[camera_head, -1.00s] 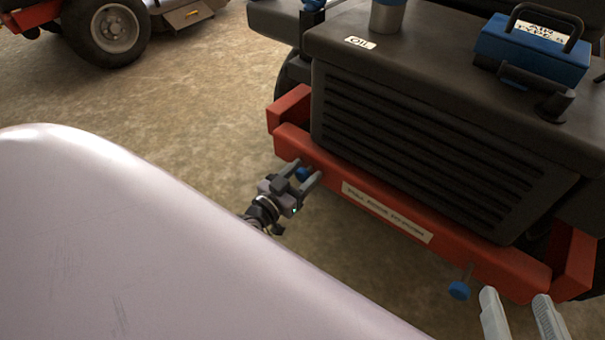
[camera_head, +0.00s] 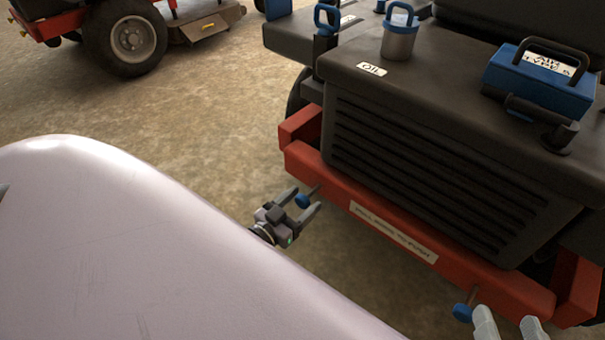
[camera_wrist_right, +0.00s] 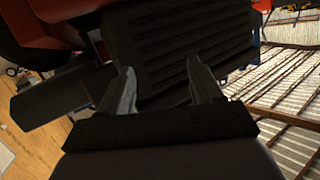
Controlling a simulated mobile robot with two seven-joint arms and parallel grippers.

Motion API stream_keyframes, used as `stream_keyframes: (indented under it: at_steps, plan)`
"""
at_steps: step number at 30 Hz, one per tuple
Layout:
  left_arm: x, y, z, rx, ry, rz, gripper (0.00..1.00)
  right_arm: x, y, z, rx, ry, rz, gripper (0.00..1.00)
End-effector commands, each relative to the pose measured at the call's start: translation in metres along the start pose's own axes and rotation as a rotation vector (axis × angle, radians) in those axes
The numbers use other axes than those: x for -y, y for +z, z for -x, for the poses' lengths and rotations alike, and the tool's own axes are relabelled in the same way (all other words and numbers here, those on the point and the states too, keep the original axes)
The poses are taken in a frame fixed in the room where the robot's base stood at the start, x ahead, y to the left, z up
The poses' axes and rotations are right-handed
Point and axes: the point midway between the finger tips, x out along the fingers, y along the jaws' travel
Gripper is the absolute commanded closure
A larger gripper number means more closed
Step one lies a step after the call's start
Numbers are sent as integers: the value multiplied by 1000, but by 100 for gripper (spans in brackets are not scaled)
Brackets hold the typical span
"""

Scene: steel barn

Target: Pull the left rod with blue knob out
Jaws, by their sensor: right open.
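The left rod with its blue knob (camera_head: 302,201) sticks out from the left part of the red front bar (camera_head: 335,190) of the machine. My left gripper (camera_head: 306,198) has its two fingers on either side of this knob. The fingers look spread wider than the knob, so it appears open around it; contact cannot be made out. A second blue knob (camera_head: 462,313) on a rod is at the right part of the bar. My right gripper (camera_head: 507,318) is open, its fingers just right of that knob. In the right wrist view its open fingers (camera_wrist_right: 160,85) show nothing between them.
The black hood carries a grey can (camera_head: 399,42) with a blue handle and a blue box (camera_head: 537,85). A label (camera_head: 393,231) is on the red bar. A large pale smooth surface fills the lower left. Another red machine (camera_head: 125,35) stands at the back left.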

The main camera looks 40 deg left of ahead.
Motion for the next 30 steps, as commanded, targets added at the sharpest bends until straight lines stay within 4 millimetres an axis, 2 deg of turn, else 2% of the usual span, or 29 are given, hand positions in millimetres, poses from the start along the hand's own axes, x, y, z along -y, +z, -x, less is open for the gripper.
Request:
stream_keyframes:
  at_steps: [10, 15, 22, 25, 30]
  plan:
    - [1, -2, 1, -2, -1, -1, 35, 1, -3, 1, -2, -1, -2, 35]
    - [1, -4, 22, 1, -2, -1, 35, 5, -7, 1, 16, -18, -30, 35]
    - [1, -3, 58, 0, -2, -1, 35, 10, -1, -6, 65, -42, -95, 35]
    - [1, -2, 67, 0, -2, 0, 35, 12, -4, -9, 66, -48, -113, 35]
    - [1, -2, 71, -3, -2, 0, 35, 12, -2, -11, 71, -52, -123, 35]
